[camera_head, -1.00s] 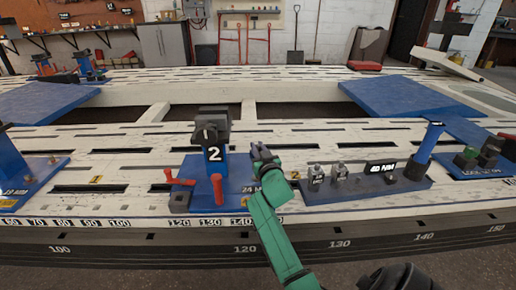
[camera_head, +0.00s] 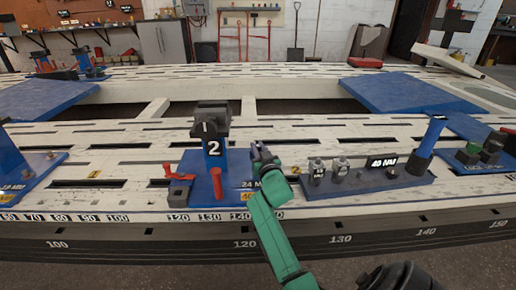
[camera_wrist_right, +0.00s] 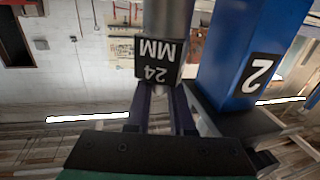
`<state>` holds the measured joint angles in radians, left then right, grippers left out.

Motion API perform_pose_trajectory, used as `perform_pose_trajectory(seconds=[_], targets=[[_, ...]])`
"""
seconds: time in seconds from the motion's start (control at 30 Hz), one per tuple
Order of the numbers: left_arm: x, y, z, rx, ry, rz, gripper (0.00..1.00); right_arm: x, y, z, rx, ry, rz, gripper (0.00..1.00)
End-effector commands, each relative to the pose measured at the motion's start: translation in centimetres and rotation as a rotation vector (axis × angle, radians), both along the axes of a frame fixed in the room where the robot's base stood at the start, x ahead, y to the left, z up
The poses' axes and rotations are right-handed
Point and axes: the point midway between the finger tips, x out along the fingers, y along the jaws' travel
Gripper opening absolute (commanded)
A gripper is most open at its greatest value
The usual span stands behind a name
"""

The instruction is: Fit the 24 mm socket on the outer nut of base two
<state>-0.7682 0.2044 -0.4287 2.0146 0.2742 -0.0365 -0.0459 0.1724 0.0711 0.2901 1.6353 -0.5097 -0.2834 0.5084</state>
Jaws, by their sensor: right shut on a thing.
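The blue post of base two (camera_head: 213,158), marked 2 and topped by a dark clamp, stands left of centre. It also shows in the wrist view (camera_wrist_right: 246,50). My right gripper (camera_head: 263,156) is just right of the post. In the wrist view its fingers (camera_wrist_right: 163,100) are shut on the dark block of the 24 mm socket (camera_wrist_right: 158,62), whose label appears upside down. A grey cylinder (camera_wrist_right: 168,15) extends from the block. The held socket looks close beside the post; contact cannot be told. The outer nut is not clearly visible. My left gripper is not in view.
Red handles (camera_head: 216,185) stand on the blue base plate left of my right arm. The slotted white bench (camera_head: 120,165) has a clear area behind the rack.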

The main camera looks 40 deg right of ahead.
Motion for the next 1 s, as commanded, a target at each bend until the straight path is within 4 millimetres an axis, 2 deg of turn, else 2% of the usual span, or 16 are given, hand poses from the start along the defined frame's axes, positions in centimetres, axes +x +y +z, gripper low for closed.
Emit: perform_pose_trajectory(seconds=[0.47,0.5,0.57,0.6,1.0], targets=[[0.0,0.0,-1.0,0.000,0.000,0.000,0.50,0.0,0.0,-1.2,-0.001,-0.003,0.000,0.00],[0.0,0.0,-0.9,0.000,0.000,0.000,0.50,0.0,0.0,-1.1,-0.002,-0.002,0.000,0.29],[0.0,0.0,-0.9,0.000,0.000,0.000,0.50,0.0,0.0,-1.1,-0.002,-0.002,0.000,0.52],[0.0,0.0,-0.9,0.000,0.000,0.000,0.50,0.0,0.0,-1.1,-0.002,-0.001,0.000,0.56],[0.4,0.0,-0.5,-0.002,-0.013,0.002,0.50,0.0,0.0,-1.2,0.000,0.001,0.000,0.56]])
